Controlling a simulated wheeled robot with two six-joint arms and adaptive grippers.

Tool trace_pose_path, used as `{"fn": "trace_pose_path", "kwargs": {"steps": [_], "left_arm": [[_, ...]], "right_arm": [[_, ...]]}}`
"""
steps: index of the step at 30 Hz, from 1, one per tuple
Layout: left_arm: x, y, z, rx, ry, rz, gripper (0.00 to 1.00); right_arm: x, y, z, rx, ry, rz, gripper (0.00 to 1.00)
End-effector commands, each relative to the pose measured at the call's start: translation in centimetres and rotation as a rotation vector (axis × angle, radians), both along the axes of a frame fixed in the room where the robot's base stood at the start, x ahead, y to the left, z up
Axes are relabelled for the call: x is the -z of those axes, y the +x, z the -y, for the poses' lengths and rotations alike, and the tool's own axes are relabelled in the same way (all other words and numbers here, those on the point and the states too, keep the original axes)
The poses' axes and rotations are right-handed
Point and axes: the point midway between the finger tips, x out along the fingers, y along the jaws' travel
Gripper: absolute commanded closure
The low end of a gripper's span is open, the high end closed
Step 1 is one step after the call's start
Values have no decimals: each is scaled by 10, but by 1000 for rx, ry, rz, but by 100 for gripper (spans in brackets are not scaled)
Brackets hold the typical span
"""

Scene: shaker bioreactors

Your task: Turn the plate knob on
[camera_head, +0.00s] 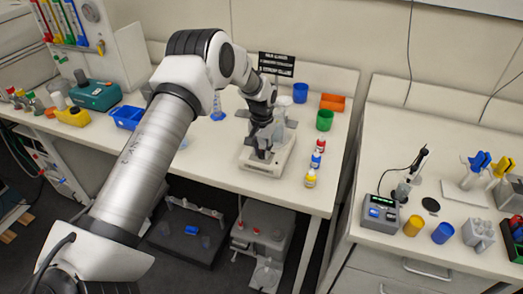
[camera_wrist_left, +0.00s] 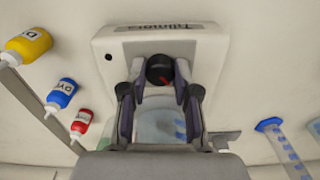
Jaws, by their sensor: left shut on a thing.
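The white plate device (camera_head: 283,163) stands on the bench in the head view; its front panel (camera_wrist_left: 125,57) with upside-down lettering fills the upper middle of the left wrist view. Its black round knob (camera_wrist_left: 160,68) has a small red mark and sits between my fingertips. My left gripper (camera_head: 262,152) reaches down to the front of the device and is shut on the knob; its fingers also show in the left wrist view (camera_wrist_left: 161,92). A clear glass vessel (camera_wrist_left: 163,125) with blue marks is on the plate, partly hidden by the gripper. My right gripper is out of view.
Yellow (camera_head: 311,178), blue (camera_head: 316,160) and red (camera_head: 320,146) dye bottles stand right of the device. Green (camera_head: 324,121) and blue (camera_head: 300,93) cups and an orange bin (camera_head: 333,102) are behind. A blue-marked cylinder (camera_wrist_left: 283,143) stands beside it.

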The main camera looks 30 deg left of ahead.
Motion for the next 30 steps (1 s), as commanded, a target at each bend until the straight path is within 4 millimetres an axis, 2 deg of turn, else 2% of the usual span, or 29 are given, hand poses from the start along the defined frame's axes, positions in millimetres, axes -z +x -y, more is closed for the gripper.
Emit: {"fn": "trace_pose_path", "kwargs": {"steps": [8,30], "left_arm": [[4,0,0,185,1,1,100],[4,-1,1,884,0,-2,100]], "right_arm": [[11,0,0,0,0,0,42],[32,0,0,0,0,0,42]]}}
